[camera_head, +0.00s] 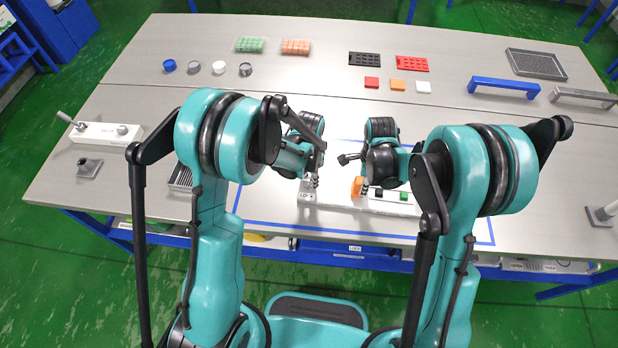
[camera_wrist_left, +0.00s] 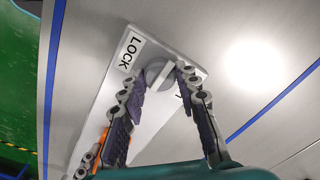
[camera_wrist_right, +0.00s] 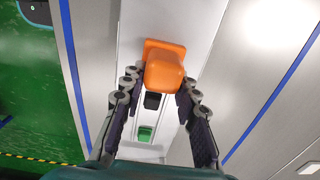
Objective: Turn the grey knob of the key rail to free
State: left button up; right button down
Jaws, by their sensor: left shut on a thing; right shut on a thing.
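The white key rail (camera_head: 340,204) lies on the table in front of me, with a LOCK label (camera_wrist_left: 131,51) near one end. The round grey knob (camera_wrist_left: 156,72) sits beside that label, with a light mark across it. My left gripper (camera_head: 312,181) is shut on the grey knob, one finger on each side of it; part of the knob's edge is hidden. My right gripper (camera_head: 366,183) is shut on the orange block (camera_wrist_right: 164,70) on the rail. A black button (camera_wrist_right: 152,100) and a green button (camera_wrist_right: 145,134) sit on the rail between its fingers.
A blue tape line (camera_head: 270,226) surrounds the work area. A white box with a lever (camera_head: 105,132) stands at the left. Cups, coloured blocks, trays and a blue handle (camera_head: 503,86) stand further back. Open table lies around the taped area.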

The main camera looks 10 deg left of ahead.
aim_at(309, 181)
pick_arm(q)
jog(key=o, duration=1.2)
jog(key=shift+c, duration=0.2)
notch_tip(309, 181, up, 12)
pick_arm(e)
jog(key=c, duration=1.1)
grip_release()
jog(key=shift+o, duration=0.2)
